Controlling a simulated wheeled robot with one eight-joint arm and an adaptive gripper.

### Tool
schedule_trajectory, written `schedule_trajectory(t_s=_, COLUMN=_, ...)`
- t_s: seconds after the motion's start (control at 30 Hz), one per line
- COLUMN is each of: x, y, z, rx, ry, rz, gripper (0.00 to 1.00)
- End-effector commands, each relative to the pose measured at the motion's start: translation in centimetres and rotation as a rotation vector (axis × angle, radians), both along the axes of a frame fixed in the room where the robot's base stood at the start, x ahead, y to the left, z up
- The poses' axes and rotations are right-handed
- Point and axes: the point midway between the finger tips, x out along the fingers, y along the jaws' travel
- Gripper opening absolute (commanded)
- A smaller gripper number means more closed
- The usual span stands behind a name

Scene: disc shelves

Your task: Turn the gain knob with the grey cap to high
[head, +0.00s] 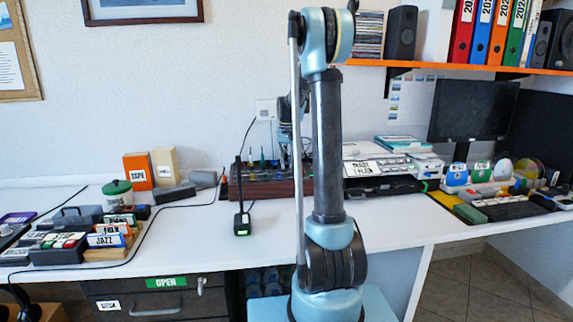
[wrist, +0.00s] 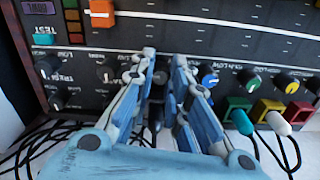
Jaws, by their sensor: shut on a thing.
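The mixer panel fills the upper part of the wrist view, with a row of dark knobs along its lower side. My gripper (wrist: 160,80) reaches the panel, its two fingers closed around one knob (wrist: 159,77) in that row. This knob looks like the grey-capped gain knob. Its cap and pointer are largely hidden by the fingers, so I cannot read its setting. A blue-capped knob (wrist: 210,80) stands just right of the fingers. In the head view the mixer (head: 262,188), with wooden sides, is on the desk, partly behind my arm.
Green (wrist: 238,107), yellow (wrist: 266,108) and red (wrist: 299,113) sockets with plugs and cables sit to the right of my fingers. A TEST button (wrist: 44,39) is at upper left. A black device with an antenna (head: 242,222) stands in front of the mixer.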

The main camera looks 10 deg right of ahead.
Motion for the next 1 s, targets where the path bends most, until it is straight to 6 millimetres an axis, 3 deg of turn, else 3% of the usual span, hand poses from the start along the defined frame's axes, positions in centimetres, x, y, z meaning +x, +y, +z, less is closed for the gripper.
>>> schedule_trajectory(t_s=0.37, x=0.1, y=0.0, z=0.0, rx=0.0, ry=-0.001, rz=-0.025, gripper=0.0)
schedule_trajectory(t_s=0.4, x=0.1, y=0.0, z=0.0, rx=0.0, ry=-0.001, rz=-0.025, gripper=0.22)
schedule_trajectory(t_s=0.47, x=0.1, y=0.0, z=0.0, rx=0.0, ry=-0.001, rz=-0.024, gripper=0.36)
schedule_trajectory(t_s=0.5, x=0.1, y=0.0, z=0.0, rx=0.0, ry=-0.001, rz=-0.024, gripper=0.37)
schedule_trajectory(t_s=0.83, x=0.0, y=0.0, z=0.1, rx=0.0, ry=-0.001, rz=-0.024, gripper=0.37)
schedule_trajectory(t_s=1.0, x=0.0, y=0.0, z=1.5, rx=0.0, ry=0.0, rz=-0.024, gripper=0.37)
